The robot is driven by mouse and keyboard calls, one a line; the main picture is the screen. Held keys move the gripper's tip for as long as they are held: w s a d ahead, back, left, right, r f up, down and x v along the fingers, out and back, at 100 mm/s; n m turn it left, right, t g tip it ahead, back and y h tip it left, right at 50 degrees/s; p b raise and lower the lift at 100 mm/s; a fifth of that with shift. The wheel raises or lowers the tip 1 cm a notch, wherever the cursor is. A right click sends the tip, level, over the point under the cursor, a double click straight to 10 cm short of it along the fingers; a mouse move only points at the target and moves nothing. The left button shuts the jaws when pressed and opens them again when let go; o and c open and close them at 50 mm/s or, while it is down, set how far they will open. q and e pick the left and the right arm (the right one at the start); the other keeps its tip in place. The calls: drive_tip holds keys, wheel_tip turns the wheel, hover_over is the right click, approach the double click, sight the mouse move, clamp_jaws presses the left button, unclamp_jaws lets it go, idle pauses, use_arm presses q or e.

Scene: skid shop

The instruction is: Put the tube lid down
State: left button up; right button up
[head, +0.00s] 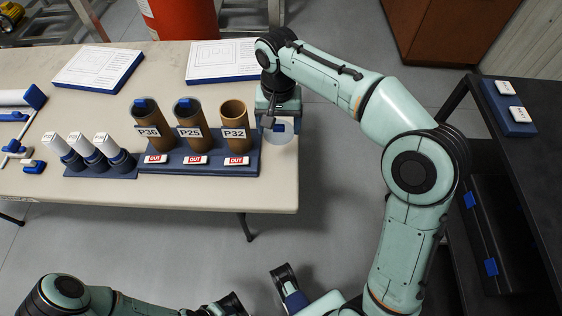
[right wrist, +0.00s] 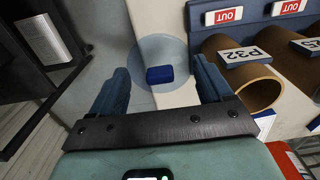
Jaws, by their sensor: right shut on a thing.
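The tube lid (head: 283,137) is a round translucent disc with a blue knob. My right gripper (head: 279,122) is shut on it, at the right end of the table. In the right wrist view the lid (right wrist: 148,52) sits between the two fingers, its blue knob facing the camera. The brown tube P32 (head: 235,116) stands just left of the lid, its top open. Tubes P30 (head: 152,125) and P25 (head: 192,122) have blue-knobbed lids on top. My left gripper (head: 285,279) is low at the bottom, partly cut off; its opening is unclear.
The tubes stand in a blue rack (head: 180,168) with red-and-white OUT tags, on the beige table (head: 240,196). Two white boards (head: 98,69) lie at the back. A black bench (head: 520,155) is at right, with floor between.

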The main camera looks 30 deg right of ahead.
sight(279, 131)
wheel_tip(279, 131, down, 11)
drive_tip(key=shift+r+b, duration=0.2)
drive_tip(key=shift+b, duration=0.9)
use_arm(q)
drive_tip(key=shift+t, duration=0.5)
drive_tip(key=shift+w+a+f+b, duration=0.3)
drive_tip(key=shift+w+f, duration=0.45)
drive_tip(key=shift+f, duration=0.2)
drive_tip(key=shift+w+a+f+b, duration=0.15)
drive_tip(key=shift+w+f+b, duration=0.1)
drive_tip(key=shift+w+f, duration=0.6)
use_arm(e)
drive_tip(key=shift+f, duration=2.55)
use_arm(q)
drive_tip(key=shift+s+f, duration=0.1)
